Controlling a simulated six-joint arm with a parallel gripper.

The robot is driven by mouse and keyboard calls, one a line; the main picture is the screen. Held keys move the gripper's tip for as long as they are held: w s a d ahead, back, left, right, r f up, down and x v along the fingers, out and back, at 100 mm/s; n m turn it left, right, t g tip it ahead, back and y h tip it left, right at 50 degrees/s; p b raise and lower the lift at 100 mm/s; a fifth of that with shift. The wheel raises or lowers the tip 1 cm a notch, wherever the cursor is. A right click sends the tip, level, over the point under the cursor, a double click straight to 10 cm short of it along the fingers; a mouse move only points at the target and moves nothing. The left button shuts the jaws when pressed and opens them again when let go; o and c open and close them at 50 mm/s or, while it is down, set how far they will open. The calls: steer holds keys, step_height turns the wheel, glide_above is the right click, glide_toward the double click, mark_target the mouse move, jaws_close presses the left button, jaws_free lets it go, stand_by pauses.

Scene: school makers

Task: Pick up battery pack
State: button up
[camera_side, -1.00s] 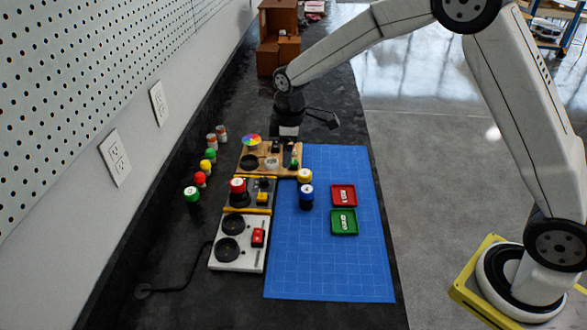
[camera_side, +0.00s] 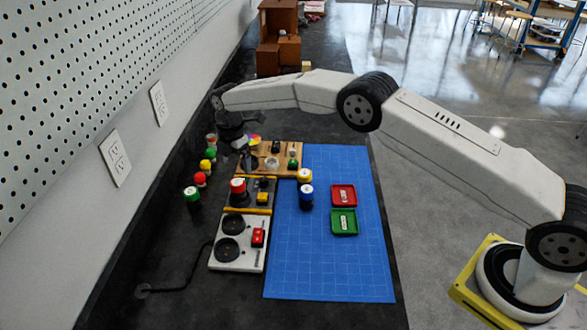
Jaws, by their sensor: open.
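I cannot tell for certain which small item is the battery pack. A small black block (camera_side: 276,147) stands at the back of the wooden board (camera_side: 285,171), and a dark piece with green (camera_side: 293,161) stands right of it. My gripper (camera_side: 244,152) is open above the left end of the wooden board, left of these items and beside the colour wheel (camera_side: 255,140). It partly hides that wheel and the board's left end. I see nothing held in it.
Several capped jars (camera_side: 200,179) line the left. A grey board (camera_side: 247,202) and white panel (camera_side: 232,259) lie nearer.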

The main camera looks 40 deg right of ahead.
mark_target(237, 182)
steer(key=shift+w+a+f+n, duration=0.1)
steer(key=shift+a+f+n, duration=0.15)
steer(key=shift+n, duration=0.05)
steer(key=shift+w+d+f, duration=0.1)
steer(key=shift+d+f, duration=0.05)
steer(key=shift+f, duration=3.75)
jaws_close()
steer(key=shift+r, duration=0.15)
